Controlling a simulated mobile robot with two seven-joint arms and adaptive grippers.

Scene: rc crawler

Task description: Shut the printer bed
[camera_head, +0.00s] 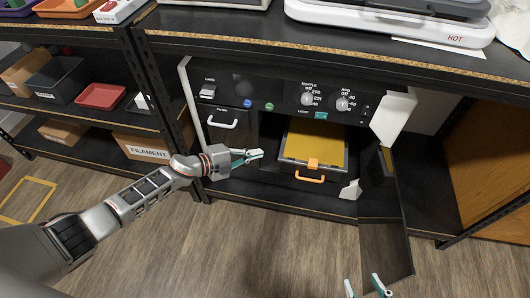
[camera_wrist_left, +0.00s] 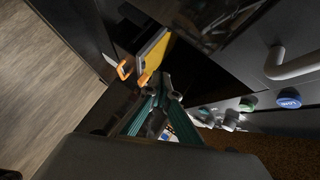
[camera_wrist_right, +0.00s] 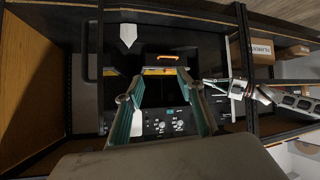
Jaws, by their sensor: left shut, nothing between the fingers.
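The printer bed (camera_head: 312,140) is a yellow plate in a pale frame with an orange handle (camera_head: 310,179) at its front. It sticks out of the black printer's dark opening. The bed also shows in the left wrist view (camera_wrist_left: 155,55), and its handle shows in the right wrist view (camera_wrist_right: 167,57). My left gripper (camera_head: 258,154) is shut and empty, left of the bed at the opening's left side, apart from the handle. My right gripper (camera_head: 366,288) is open and empty at the bottom edge, well in front of the printer.
The printer's dark door (camera_head: 385,225) hangs open to the right of the bed, between it and the right side. A drawer with a white handle (camera_head: 222,122) is left of the opening. Shelves with bins and a filament box (camera_head: 142,148) stand left. The floor in front is clear.

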